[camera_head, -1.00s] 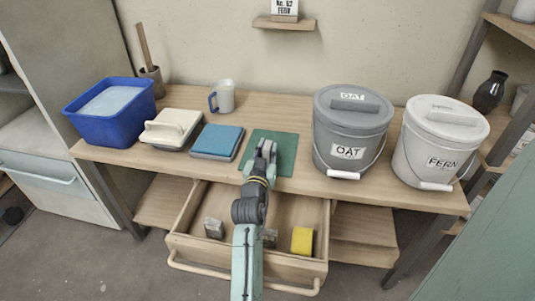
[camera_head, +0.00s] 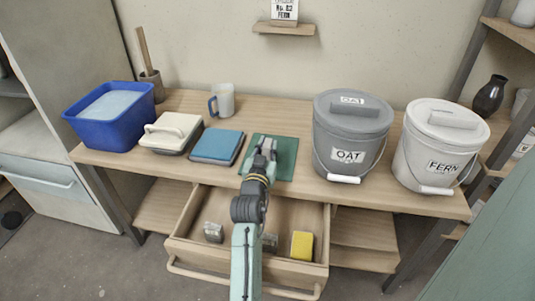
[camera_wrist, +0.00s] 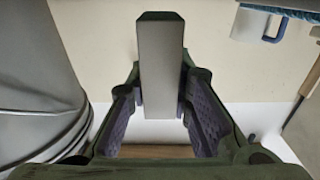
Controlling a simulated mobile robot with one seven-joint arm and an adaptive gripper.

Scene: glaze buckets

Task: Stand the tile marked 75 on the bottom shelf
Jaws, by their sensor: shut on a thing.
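My gripper (camera_head: 264,146) is over the green mat (camera_head: 284,158) on the bench in the head view. In the wrist view my gripper (camera_wrist: 162,92) is shut on a narrow pale grey slab (camera_wrist: 162,65) with dark edges, held between the purple pads. It looks like a tile seen edge-on. No number shows on it, so I cannot tell if it is the tile marked 75. In the head view it is too small to make out. Under the bench, parts of a low shelf show at left (camera_head: 163,207) and right (camera_head: 365,243). I cannot tell which shelf is the bottom one.
A blue tile-like block (camera_head: 217,145), cream-topped block (camera_head: 170,132), mug (camera_head: 223,100) and blue tub (camera_head: 108,128) stand left. The open drawer (camera_head: 190,255) holds a yellow block (camera_head: 302,245).

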